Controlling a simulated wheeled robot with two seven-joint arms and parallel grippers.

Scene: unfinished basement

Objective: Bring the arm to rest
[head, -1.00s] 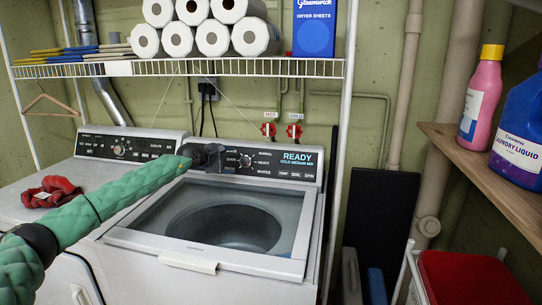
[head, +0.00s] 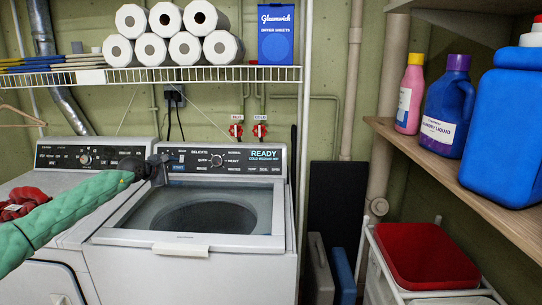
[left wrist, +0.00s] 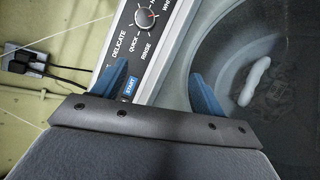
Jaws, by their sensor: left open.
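My left arm, in a green quilted sleeve, reaches in from the left in the head view. Its dark gripper (head: 160,169) is in front of the left end of the washer's control panel (head: 222,162), which reads READY. In the left wrist view the two blue fingers of the left gripper (left wrist: 158,90) stand apart with nothing between them. The blue START button (left wrist: 130,88) shows beside the left finger. The washer (head: 190,247) has its glass-topped lid down, with the drum visible through it. A pale elongated shape shows on the glass. My right gripper is not in view.
A dryer (head: 85,158) with red cloth (head: 22,203) stands left. A wire shelf (head: 200,74) with paper rolls hangs above. At right, a wooden shelf (head: 470,190) holds a pink bottle (head: 410,95), a purple-blue jug (head: 447,105) and a large blue jug (head: 503,135).

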